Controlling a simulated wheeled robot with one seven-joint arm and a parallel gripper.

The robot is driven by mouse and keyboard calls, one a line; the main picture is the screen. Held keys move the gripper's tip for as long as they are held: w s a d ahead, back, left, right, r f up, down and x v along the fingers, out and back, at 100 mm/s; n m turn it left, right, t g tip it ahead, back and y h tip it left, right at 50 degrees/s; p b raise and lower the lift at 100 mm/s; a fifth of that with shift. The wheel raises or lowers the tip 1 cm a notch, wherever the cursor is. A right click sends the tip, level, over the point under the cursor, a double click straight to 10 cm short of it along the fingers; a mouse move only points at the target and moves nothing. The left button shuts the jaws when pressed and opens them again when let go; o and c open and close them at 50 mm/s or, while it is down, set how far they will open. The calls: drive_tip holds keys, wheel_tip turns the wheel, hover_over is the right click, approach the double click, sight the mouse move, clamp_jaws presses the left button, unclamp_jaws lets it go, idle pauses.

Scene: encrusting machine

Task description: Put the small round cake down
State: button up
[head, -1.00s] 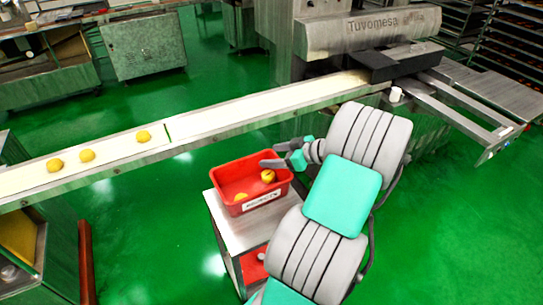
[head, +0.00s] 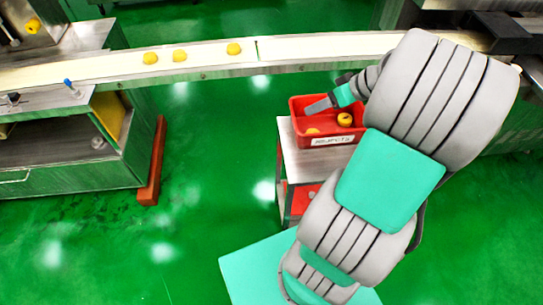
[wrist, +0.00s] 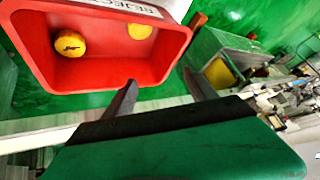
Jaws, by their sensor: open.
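My gripper (head: 320,104) is at the far rim of the red bin (head: 297,133) and holds nothing. In the wrist view, the two fingers of my gripper (wrist: 160,92) are spread apart with nothing between them, beside the red bin (wrist: 95,77). Two small round yellow cakes lie inside the bin. One cake (head: 345,119) is toward the right and another cake (head: 313,131) is at the near left, partly hidden by the bin wall. In the wrist view, one cake (wrist: 70,43) bears a dark mark and the other (wrist: 138,30) is near the labelled wall.
The bin stands on a metal stand (head: 287,165). Behind it runs a pale conveyor belt (head: 330,47) carrying several yellow cakes (head: 180,55). A metal cabinet (head: 70,170) stands at the left. Green floor (head: 200,200) lies open between cabinet and stand.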

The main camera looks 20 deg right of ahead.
drive_tip(key=s+a+g+h, duration=0.1)
drive_tip(key=s+a+g, duration=0.15)
drive_tip(key=a, duration=1.15)
drive_tip(key=s+a+f+m+g+h, duration=0.2)
drive_tip(key=s+a+h, duration=0.1)
drive_tip(key=s+a, duration=0.4)
drive_tip(key=shift+s+m, duration=0.3)
drive_tip(key=shift+s, duration=0.2)
drive_tip(key=shift+s+a, duration=0.1)
drive_tip(key=shift+a, duration=0.05)
